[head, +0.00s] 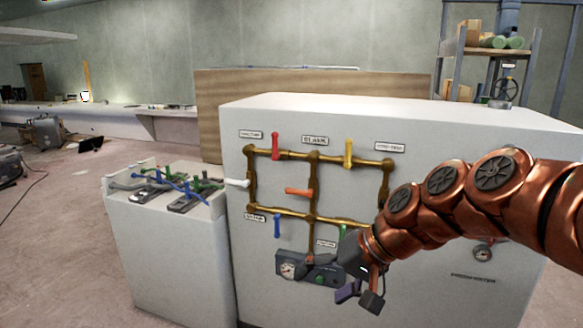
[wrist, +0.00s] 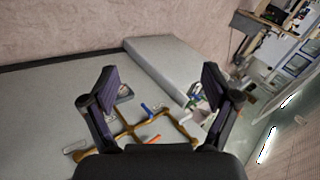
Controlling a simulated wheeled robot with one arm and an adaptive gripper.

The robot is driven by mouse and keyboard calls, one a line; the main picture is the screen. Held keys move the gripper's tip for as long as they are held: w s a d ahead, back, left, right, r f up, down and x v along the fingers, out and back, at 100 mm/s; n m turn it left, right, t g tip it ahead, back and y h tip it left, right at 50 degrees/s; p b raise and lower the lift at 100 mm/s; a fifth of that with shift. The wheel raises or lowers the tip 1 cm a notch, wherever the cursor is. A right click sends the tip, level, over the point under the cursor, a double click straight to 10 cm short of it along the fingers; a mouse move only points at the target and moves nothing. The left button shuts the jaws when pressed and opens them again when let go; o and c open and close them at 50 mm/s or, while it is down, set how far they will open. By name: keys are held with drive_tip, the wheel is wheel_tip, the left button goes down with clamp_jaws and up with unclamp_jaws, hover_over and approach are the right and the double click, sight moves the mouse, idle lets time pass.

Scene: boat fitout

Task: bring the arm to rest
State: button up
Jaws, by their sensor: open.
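My gripper (head: 360,294) is in front of the lower part of the white cabinet (head: 480,126), below and right of the brass pipework (head: 313,185). Its two fingers are apart in the wrist view (wrist: 158,95), with nothing between them. My copper-coloured arm comes in from the right and hides part of the pipes' lower right. The pipes carry red, yellow, orange, white, blue and green valve handles. A grey gauge box (head: 300,270) sits under the pipes, its right end close to my gripper in the picture; I cannot tell if they touch.
A lower white cabinet (head: 165,250) at the left bears several coloured-handled tools (head: 185,190). A wooden panel (head: 300,85) stands behind. A shelf (head: 490,50) with boxes and green rolls is at the back right. The floor (head: 55,240) at the left is mostly open.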

drive_tip(key=s+d+f+g+h, duration=0.2)
drive_tip(key=s+d+f, duration=0.3)
drive_tip(key=s, duration=0.7)
drive_tip(key=s+d+f+g+h+p, duration=0.1)
drive_tip(key=s+d+f+h, duration=0.4)
drive_tip(key=s, duration=0.8)
drive_tip(key=d+f+g, duration=0.1)
drive_tip(key=d, duration=0.1)
drive_tip(key=shift+d+n+h, duration=0.3)
drive_tip(key=shift+d, duration=0.1)
